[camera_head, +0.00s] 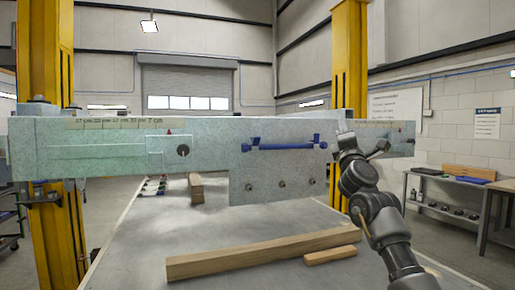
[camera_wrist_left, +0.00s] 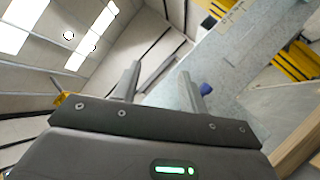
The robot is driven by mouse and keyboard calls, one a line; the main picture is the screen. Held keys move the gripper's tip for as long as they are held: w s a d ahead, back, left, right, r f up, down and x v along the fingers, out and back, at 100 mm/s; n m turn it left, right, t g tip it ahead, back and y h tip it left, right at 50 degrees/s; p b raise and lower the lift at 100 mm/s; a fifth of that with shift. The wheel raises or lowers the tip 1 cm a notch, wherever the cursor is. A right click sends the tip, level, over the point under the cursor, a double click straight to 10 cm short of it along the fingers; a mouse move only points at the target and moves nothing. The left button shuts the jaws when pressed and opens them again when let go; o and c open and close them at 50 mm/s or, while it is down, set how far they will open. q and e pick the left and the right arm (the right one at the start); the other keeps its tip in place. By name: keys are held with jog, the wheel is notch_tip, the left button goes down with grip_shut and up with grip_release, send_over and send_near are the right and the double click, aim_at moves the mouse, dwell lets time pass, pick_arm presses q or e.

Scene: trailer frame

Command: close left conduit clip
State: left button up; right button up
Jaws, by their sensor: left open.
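A blue conduit (camera_head: 285,147) runs level along the face of the pale speckled trailer beam (camera_head: 215,160). The left conduit clip (camera_head: 255,143) is a small blue piece at its left end; whether it is open or shut is too small to tell. A similar right clip (camera_head: 317,140) sits at the other end. A blue piece (camera_wrist_left: 206,88) shows just beyond one finger. My right gripper is out of view.
Several small knobs (camera_head: 281,184) stick out of the beam below the conduit. Wooden bars (camera_head: 260,254) lie on the grey table (camera_head: 140,270) below. Yellow posts (camera_head: 349,60) stand behind. A side bench (camera_head: 450,190) is at the right. The space before the conduit is clear.

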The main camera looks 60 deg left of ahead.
pick_arm(q)
jog(key=s+a+n+g+y, duration=0.2)
jog(key=s+a+n+g, duration=0.25)
jog(key=s+n, duration=0.3)
jog(key=n+g, duration=0.7)
jog(key=n, duration=0.5)
send_near(258, 139)
jog(key=p+x, duration=0.5)
jog(key=x, duration=0.4)
jog(key=shift+s+a, duration=0.1)
jog(key=shift+s, duration=0.05)
jog(key=shift+w+a+r+p, duration=0.1)
jog(key=shift+w+a+p, duration=0.15)
jog(key=shift+a, duration=0.45)
jog(key=shift+y, duration=0.3)
grip_shut()
